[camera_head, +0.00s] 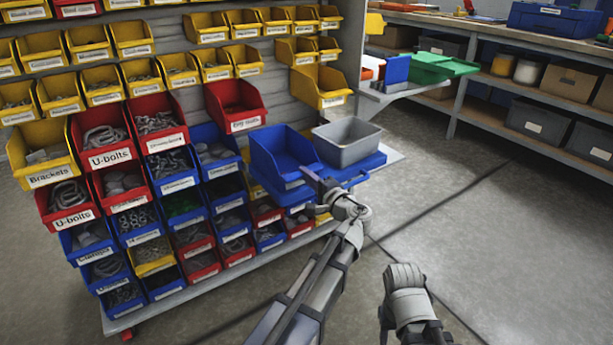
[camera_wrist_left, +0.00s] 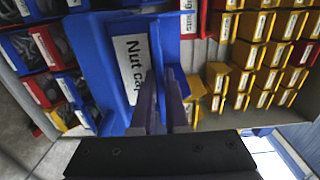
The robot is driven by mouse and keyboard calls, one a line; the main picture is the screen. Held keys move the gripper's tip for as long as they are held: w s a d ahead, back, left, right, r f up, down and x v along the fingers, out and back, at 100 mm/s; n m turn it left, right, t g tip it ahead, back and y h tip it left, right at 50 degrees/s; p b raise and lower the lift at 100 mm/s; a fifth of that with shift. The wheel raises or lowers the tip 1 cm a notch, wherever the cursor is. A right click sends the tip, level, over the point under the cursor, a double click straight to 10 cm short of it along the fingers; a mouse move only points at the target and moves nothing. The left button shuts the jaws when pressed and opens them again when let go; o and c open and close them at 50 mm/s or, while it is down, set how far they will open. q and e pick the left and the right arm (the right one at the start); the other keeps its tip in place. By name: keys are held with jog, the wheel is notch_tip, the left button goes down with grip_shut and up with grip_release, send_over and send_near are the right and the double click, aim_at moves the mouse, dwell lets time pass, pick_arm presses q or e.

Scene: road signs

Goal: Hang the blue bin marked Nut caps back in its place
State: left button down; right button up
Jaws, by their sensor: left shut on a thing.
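The blue bin (camera_head: 277,150) is at the right part of the bin rack in the head view, open side up, in front of the rack's lower rows. In the left wrist view the same bin (camera_wrist_left: 103,60) fills the upper left middle, with a white label reading "Nut caps". My left gripper (camera_head: 312,180) is shut on its near side; its fingers (camera_wrist_left: 162,100) reach the bin beside the label in the wrist view. Whether the bin touches the rack is hidden. Only a grey part of my right arm shows at the bottom; its jaws are not visible.
The bin rack (camera_head: 297,80) holds yellow, red and blue bins in rows. A grey bin (camera_head: 345,142) stands on a blue surface (camera_head: 362,168) close to the right of the blue bin. A workbench (camera_head: 500,35) stands at the back right. The floor between is clear.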

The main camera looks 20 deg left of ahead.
pick_arm(q)
jog(key=shift+r, duration=0.1)
jog(key=shift+r+p, duration=1.4)
jog(key=shift+p, duration=0.1)
